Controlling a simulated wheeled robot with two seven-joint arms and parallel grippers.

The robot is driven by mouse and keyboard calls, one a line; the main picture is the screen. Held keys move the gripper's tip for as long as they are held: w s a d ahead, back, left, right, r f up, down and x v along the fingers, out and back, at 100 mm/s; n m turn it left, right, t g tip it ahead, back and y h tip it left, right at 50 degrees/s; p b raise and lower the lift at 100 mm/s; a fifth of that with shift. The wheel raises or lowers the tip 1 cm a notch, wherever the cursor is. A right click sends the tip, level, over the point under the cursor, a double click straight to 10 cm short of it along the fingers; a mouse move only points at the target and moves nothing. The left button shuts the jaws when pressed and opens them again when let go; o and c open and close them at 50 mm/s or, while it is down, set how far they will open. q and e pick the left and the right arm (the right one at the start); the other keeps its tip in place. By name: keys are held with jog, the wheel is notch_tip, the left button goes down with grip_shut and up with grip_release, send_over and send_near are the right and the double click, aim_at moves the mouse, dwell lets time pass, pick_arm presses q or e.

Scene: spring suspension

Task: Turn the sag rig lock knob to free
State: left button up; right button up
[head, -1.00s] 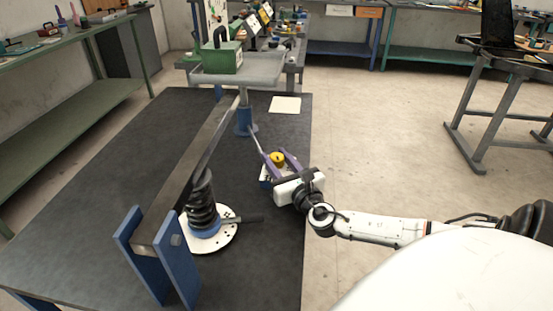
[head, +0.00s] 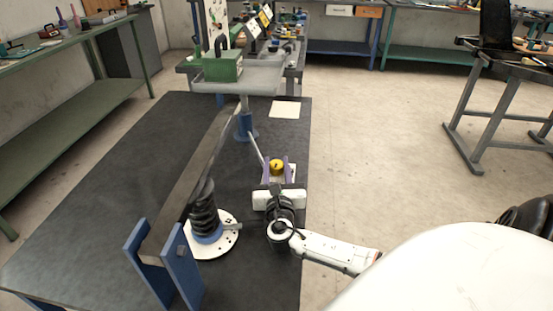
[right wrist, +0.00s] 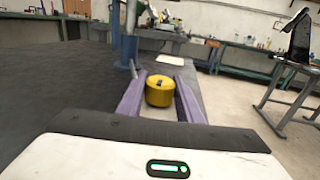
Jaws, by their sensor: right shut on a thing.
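The yellow lock knob (head: 277,166) sits at the right side of the dark bench, beside the sag rig. It has a small dark mark on top, and its free or locked setting cannot be read. My right gripper (head: 278,172) is shut on the knob, with one purple finger on each side. The right wrist view shows the knob (right wrist: 160,92) between the fingers (right wrist: 160,88). The rig's long grey beam (head: 205,150) runs along the bench, with a black spring (head: 204,208) beside it. My left gripper is not in view.
Blue uprights (head: 180,275) stand at the near end of the beam. A blue post (head: 245,125) and grey tray (head: 235,82) with a green box (head: 222,68) stand behind the knob. A pale sheet (head: 285,110) lies at the bench's far right.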

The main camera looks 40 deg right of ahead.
aim_at(276, 163)
jog(key=o, duration=1)
jog(key=shift+o, duration=0.2)
jog(key=shift+r, duration=0.1)
jog(key=shift+r, duration=0.35)
notch_tip(276, 163, up, 9)
jog(key=shift+r+p, duration=0.1)
jog(key=shift+p, duration=1)
